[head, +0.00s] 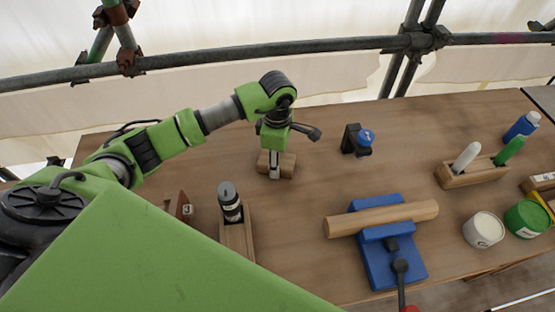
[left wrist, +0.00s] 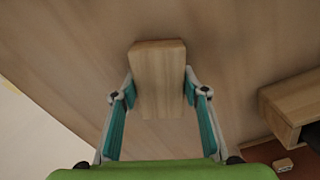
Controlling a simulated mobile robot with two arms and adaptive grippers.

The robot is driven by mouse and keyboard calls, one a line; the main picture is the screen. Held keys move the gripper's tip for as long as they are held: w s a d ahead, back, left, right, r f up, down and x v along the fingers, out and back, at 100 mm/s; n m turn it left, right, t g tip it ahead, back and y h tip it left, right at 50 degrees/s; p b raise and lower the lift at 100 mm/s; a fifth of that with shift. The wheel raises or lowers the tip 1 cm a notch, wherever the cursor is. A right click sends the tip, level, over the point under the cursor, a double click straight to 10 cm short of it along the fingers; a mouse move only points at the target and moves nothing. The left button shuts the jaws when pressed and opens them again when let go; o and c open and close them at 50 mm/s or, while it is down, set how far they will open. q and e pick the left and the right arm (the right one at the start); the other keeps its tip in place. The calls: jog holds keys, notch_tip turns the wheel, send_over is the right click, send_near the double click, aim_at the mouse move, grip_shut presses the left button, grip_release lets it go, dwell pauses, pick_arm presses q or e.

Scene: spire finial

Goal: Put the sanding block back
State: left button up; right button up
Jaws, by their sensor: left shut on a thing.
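The sanding block (head: 289,165) is a plain wooden block at the back middle of the bench. My left gripper (head: 275,165) is over it, pointing down, with a finger in front of the block. In the left wrist view the block (left wrist: 160,78) is between the teal-padded fingertips of my left gripper (left wrist: 160,90), which is shut on it. I cannot tell whether the block rests on the bench or is slightly above it. My right gripper is not in view.
A wooden holder (head: 236,237) with a dark bottle (head: 229,200) stands nearer; a blue vise (head: 405,268) grips a wooden rod (head: 410,214). A black stand with a blue item (head: 357,140) is right of the block. A wooden rack (head: 470,174) and tubs stand farther right.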

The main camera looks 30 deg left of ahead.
pick_arm(q)
jog(key=o, duration=1.1)
jog(key=shift+r+p, duration=0.25)
jog(key=shift+p, duration=0.15)
jog(key=shift+r+b, duration=0.35)
notch_tip(320, 180, up, 11)
jog(key=shift+s+r+b, duration=0.1)
jog(key=shift+b, duration=1.15)
